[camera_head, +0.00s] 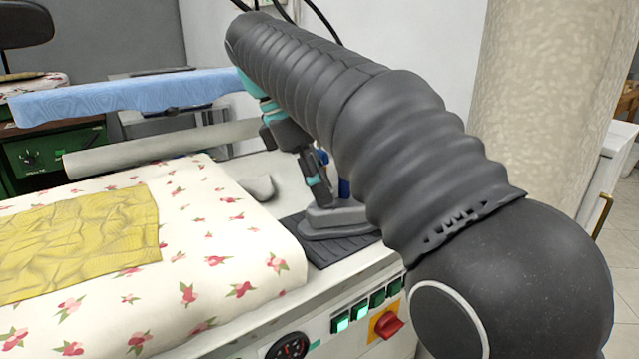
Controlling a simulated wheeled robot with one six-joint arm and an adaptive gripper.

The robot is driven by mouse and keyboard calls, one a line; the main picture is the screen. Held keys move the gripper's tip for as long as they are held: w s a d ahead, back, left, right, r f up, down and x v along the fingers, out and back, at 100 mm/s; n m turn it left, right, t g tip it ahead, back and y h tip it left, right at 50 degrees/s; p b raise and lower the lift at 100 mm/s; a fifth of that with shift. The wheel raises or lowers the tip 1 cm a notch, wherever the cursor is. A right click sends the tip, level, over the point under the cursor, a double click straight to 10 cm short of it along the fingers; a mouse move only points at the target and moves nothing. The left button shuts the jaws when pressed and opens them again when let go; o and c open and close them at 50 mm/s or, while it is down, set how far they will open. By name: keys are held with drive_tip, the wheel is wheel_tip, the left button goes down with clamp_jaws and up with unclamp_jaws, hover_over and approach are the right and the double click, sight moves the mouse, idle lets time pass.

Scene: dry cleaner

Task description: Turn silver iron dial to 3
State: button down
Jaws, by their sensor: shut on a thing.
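The silver iron (335,222) sits on a dark ribbed mat (325,248) at the right end of the ironing table. My gripper (322,192) reaches down to the top of the iron and is shut on a part there, which looks to be the dial. My arm passes in front and hides much of the iron's right side and handle. The dial's face and numbers cannot be seen from here, so its setting cannot be told. A bit of blue shows behind the gripper.
A blue-covered board (125,92) stands behind. A thick column (540,80) rises at right.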

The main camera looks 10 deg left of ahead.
drive_tip(key=c, duration=0.8)
unclamp_jaws()
drive_tip(key=shift+c, duration=0.2)
